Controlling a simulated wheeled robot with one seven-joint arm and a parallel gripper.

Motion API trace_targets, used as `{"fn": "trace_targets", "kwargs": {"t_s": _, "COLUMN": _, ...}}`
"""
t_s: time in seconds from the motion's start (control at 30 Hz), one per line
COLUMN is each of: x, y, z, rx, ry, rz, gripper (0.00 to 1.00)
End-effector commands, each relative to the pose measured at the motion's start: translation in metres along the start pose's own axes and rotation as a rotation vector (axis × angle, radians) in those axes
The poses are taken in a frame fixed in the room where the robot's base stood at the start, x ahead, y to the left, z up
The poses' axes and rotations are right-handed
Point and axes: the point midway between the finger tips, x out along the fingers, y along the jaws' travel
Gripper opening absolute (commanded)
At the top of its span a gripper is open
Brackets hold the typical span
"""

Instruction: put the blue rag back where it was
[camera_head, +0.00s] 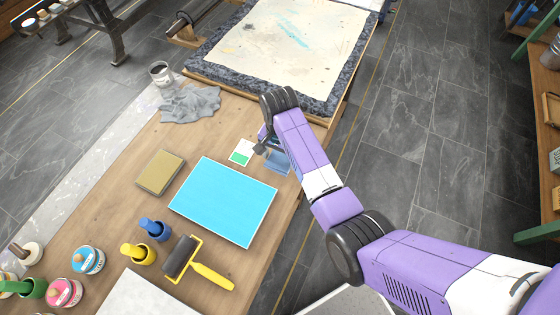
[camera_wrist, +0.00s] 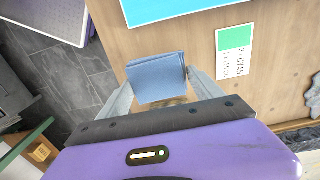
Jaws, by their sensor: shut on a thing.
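The blue rag (camera_head: 279,163) is a folded, flat, muted-blue piece at the right edge of the wooden table. In the wrist view the rag (camera_wrist: 157,78) sits between the two fingers of my gripper (camera_wrist: 160,92). My gripper also shows in the head view (camera_head: 268,148), low over the table edge. It is shut on the rag. Part of the rag appears over the wood, close to the edge; I cannot tell whether it touches the table.
A white card with a green patch (camera_head: 241,152) lies left of the rag. A cyan panel (camera_head: 223,200) lies nearer. A roller (camera_head: 181,257), a tan block (camera_head: 160,172) and a grey cloth (camera_head: 190,103) share the wooden table (camera_head: 125,190).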

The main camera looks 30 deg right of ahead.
Motion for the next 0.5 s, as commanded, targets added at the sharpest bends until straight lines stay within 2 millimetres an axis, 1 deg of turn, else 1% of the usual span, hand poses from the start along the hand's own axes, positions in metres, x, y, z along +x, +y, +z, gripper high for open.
{"fn": "trace_targets", "kwargs": {"t_s": 0.03, "x": 0.012, "y": 0.000, "z": 0.002, "rx": -0.001, "ry": -0.001, "rz": 0.001, "gripper": 0.38}}
{"fn": "trace_targets", "kwargs": {"t_s": 0.2, "x": 0.034, "y": -0.001, "z": 0.008, "rx": 0.000, "ry": -0.001, "rz": 0.001, "gripper": 0.38}}
{"fn": "trace_targets", "kwargs": {"t_s": 0.3, "x": 0.037, "y": -0.001, "z": 0.010, "rx": 0.001, "ry": 0.000, "rz": 0.000, "gripper": 0.38}}
{"fn": "trace_targets", "kwargs": {"t_s": 0.5, "x": 0.034, "y": -0.001, "z": 0.010, "rx": 0.001, "ry": 0.000, "rz": 0.000, "gripper": 0.38}}
